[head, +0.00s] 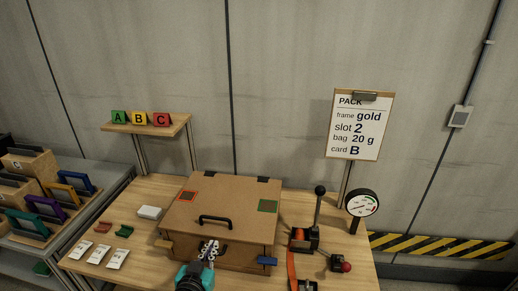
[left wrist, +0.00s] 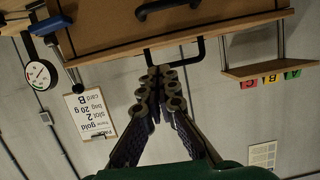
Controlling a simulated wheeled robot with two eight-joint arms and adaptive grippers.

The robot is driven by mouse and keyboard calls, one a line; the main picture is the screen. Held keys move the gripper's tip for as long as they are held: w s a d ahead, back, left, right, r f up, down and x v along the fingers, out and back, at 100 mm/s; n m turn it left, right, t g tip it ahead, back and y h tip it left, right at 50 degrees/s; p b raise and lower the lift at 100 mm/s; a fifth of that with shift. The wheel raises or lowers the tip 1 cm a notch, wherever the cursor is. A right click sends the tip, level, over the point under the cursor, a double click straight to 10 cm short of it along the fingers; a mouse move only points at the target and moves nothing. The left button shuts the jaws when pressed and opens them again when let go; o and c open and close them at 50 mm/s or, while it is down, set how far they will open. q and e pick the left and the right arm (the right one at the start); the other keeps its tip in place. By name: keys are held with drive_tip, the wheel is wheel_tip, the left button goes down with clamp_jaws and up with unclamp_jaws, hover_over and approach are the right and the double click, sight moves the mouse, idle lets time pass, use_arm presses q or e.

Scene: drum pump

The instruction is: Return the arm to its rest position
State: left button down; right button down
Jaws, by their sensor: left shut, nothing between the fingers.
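My left gripper (head: 209,246) is in front of the brown wooden box (head: 180,213) on the table, near the front edge of its lid. Its fingers are closed together with nothing between them; they show in the left wrist view (left wrist: 158,82). The box lid is down and has a black handle (head: 215,218) on top. A second black handle on the box front (left wrist: 199,50) is just beyond the fingertips in the left wrist view; I cannot tell whether they touch. My right gripper is not in view.
A lever (head: 319,205), a red-knobbed control (head: 345,267) and a gauge (head: 362,203) stand right of the box. White cards (head: 99,255) lie at left. A shelf (head: 150,127) holds A, B, C blocks. A clipboard sign (head: 360,125) stands behind.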

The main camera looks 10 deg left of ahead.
use_arm(q)
drive_tip(key=s+d+f+g, duration=0.1)
drive_tip(key=s+f+g, duration=0.1)
drive_tip(key=s+g, duration=0.5)
drive_tip(key=s, duration=0.5)
drive_tip(key=shift+d, duration=0.35)
